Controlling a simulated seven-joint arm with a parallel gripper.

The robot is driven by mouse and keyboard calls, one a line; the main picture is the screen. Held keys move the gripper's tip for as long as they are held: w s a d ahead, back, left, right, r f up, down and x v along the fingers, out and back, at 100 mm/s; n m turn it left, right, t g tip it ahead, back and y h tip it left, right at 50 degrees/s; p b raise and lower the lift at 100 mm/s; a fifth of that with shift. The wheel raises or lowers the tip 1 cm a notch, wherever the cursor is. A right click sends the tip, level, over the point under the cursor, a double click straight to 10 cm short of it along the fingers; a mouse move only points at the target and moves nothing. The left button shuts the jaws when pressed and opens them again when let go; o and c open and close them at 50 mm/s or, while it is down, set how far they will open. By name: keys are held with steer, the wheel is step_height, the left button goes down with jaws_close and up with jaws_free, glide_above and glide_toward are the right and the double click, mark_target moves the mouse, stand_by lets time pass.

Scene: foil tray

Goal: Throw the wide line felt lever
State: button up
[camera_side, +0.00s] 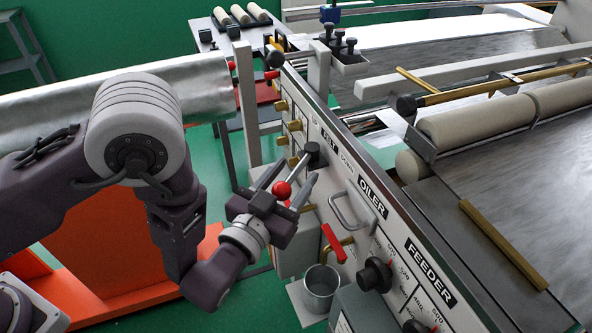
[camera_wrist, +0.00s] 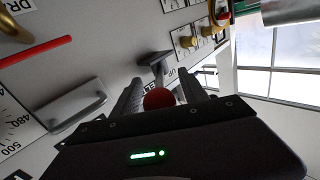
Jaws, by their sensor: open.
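A lever with a red ball knob (camera_side: 281,190) stands out from the grey control panel, beside the FELT label (camera_side: 329,141). My gripper (camera_side: 298,170) is open, pointing at the panel, with its two fingers on either side of the red ball. In the wrist view the ball (camera_wrist: 158,99) lies between the fingers (camera_wrist: 163,82); contact cannot be told.
Brass knobs (camera_side: 294,125) line the panel beyond my gripper. A grab handle (camera_side: 357,212), a red lever (camera_side: 333,243) and a black dial (camera_side: 375,274) are on the nearer part of the panel. A metal bucket (camera_side: 321,288) stands below. Rollers (camera_side: 475,125) lie behind the panel.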

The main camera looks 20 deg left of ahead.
steer(key=shift+w+d, duration=0.1)
steer(key=shift+w, duration=0.65)
jaws_close()
stand_by(0.9)
